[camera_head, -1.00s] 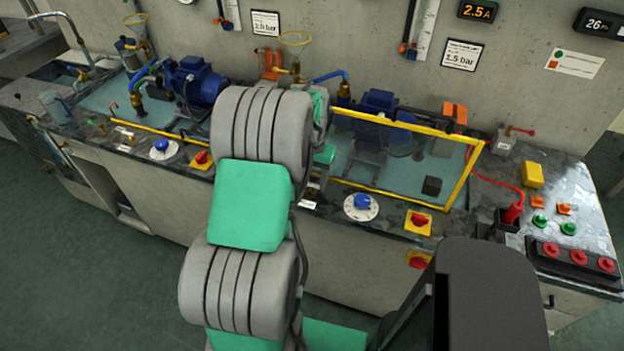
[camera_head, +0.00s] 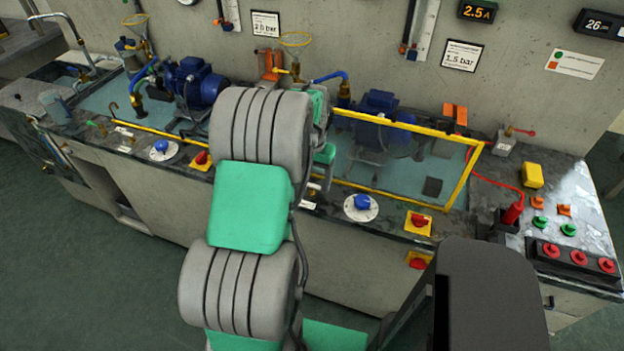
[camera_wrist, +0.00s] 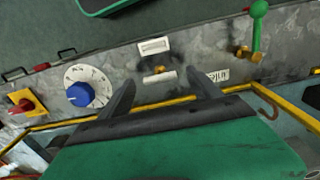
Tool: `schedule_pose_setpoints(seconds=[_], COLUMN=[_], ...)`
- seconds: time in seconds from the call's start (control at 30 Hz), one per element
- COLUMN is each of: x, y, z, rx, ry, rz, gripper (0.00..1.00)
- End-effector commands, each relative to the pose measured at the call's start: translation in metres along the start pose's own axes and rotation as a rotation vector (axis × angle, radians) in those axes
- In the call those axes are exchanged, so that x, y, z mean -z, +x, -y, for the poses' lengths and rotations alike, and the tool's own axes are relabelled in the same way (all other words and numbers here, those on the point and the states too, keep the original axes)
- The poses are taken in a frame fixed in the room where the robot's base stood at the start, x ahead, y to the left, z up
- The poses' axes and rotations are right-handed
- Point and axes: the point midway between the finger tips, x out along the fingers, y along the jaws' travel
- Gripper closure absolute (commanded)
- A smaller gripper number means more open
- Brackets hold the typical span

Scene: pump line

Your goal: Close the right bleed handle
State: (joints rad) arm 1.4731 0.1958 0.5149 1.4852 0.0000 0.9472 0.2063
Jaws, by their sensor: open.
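In the wrist view my gripper (camera_wrist: 161,78) is open, its two dark fingers pointing at the worktop edge. Between the fingertips, in the picture, is a small brass fitting with a short white handle bar (camera_wrist: 160,80) lying nearly level. I cannot tell if the fingers touch it. A green lever handle (camera_wrist: 258,25) on a brass valve stands to the right, outside the fingers. A small label (camera_wrist: 217,76) lies beside the right finger, too blurred to read surely. In the head view my arm hides the gripper and most of this spot.
A blue knob on a white dial (camera_wrist: 80,94) and a red switch on a yellow plate (camera_wrist: 25,104) lie left of the fingers. A yellow guard frame (camera_head: 400,123) borders the right basin. Red emergency buttons (camera_head: 579,257) sit at the far right.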

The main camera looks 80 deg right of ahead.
Motion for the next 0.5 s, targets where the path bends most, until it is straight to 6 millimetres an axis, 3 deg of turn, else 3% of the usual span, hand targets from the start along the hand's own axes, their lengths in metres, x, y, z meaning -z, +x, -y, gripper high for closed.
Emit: schedule_pose_setpoints(seconds=[0.3, 0.5], x=[0.001, 0.0], y=[-0.059, -0.075], z=[0.0, 0.0], rx=[0.001, 0.0], ry=[0.0, 0.0], rz=[-0.005, -0.002], gripper=[0.27, 0.27])
